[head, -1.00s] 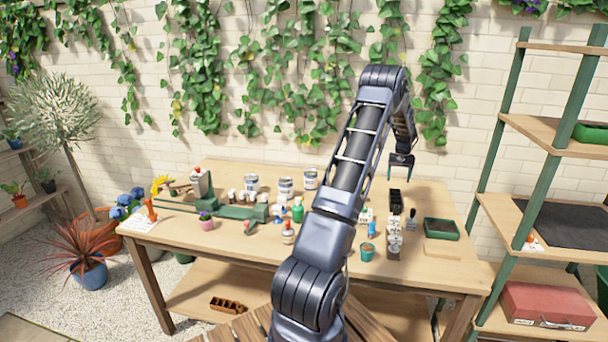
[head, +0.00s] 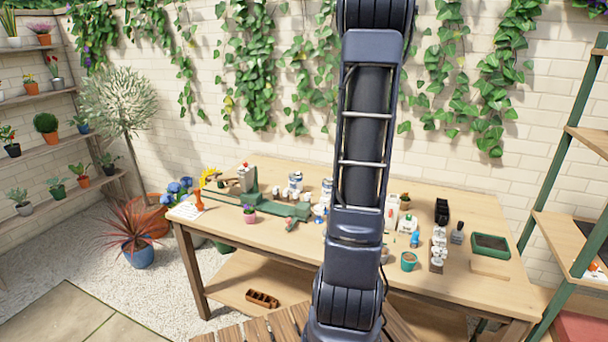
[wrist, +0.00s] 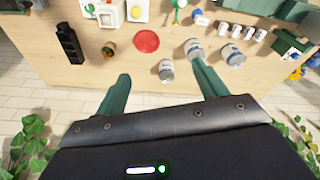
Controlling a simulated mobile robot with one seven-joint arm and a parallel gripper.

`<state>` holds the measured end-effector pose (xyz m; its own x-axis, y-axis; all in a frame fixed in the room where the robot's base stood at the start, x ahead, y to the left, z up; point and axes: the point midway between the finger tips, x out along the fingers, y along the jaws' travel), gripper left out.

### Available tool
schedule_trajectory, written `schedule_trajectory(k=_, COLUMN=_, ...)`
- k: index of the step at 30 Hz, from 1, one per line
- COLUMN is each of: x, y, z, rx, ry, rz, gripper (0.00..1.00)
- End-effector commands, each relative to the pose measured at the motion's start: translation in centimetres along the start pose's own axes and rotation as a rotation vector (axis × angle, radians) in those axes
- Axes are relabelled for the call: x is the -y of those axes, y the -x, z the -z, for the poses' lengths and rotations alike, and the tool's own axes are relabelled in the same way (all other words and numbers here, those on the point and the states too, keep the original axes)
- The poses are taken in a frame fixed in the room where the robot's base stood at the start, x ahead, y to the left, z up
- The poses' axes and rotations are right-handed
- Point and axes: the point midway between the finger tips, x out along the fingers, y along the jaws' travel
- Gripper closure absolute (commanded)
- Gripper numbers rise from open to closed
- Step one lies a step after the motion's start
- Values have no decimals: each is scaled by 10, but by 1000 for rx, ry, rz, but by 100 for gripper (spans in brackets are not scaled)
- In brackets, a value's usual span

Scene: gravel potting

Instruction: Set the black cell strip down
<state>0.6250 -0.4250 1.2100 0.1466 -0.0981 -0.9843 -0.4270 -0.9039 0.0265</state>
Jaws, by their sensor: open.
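The black cell strip (head: 442,211) stands on the table toward the back right. It also shows in the wrist view (wrist: 68,42) at the upper left, resting on the table top. My gripper (wrist: 158,62) is open, with its two green fingers apart and nothing between them. It is high over the table's back edge, to the side of the strip and clear of it. In the head view my gripper is out of the picture above, and my arm hides the middle of the table.
A red disc (wrist: 145,41) and several cans (wrist: 166,70) lie below my gripper. The ivy wall is close behind.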

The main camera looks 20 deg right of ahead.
Motion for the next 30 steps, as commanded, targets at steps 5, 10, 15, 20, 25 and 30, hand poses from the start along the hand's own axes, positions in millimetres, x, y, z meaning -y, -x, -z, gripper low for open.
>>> schedule_trajectory(k=5, x=62, y=37, z=-45, rx=-40, ry=71, rz=13, gripper=28)
schedule_trajectory(k=10, x=110, y=63, z=-95, rx=-75, ry=133, rz=29, gripper=28)
schedule_trajectory(k=15, x=148, y=82, z=-150, rx=-109, ry=195, rz=48, gripper=28)
schedule_trajectory(k=20, x=174, y=93, z=-204, rx=-141, ry=253, rz=69, gripper=28)
schedule_trajectory(k=25, x=193, y=97, z=-261, rx=-174, ry=313, rz=95, gripper=28)
schedule_trajectory(k=30, x=204, y=93, z=-314, rx=-203, ry=368, rz=122, gripper=28)
